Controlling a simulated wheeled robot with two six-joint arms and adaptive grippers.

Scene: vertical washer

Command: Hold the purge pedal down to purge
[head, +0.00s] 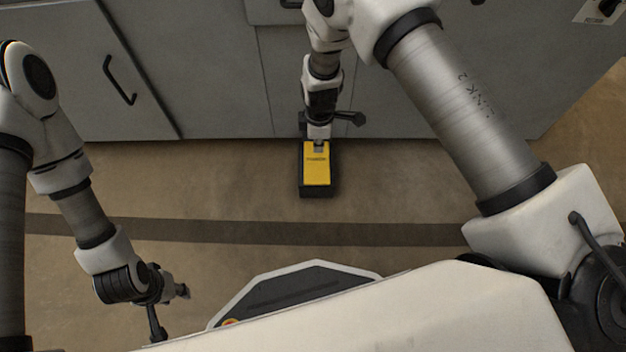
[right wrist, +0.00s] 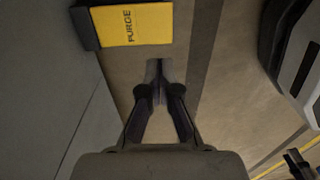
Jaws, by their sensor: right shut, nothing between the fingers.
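The purge pedal (head: 317,172) is a yellow plate marked PURGE on a black base on the floor, in front of the grey cabinet. My right gripper (head: 319,148) points down at the pedal's cabinet-side end in the head view, shut and empty. In the right wrist view the pedal (right wrist: 137,24) is at the top left, and the shut fingertips (right wrist: 158,66) appear just beside its yellow plate. I cannot tell whether they touch it or how far it is pressed. My left gripper (head: 180,291) hangs at the lower left, away from the pedal; its finger opening is unclear.
The grey cabinet front (head: 215,80) with a black door handle (head: 119,80) stands just behind the pedal. A dark stripe (head: 400,233) crosses the brown floor. The floor left and right of the pedal is clear.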

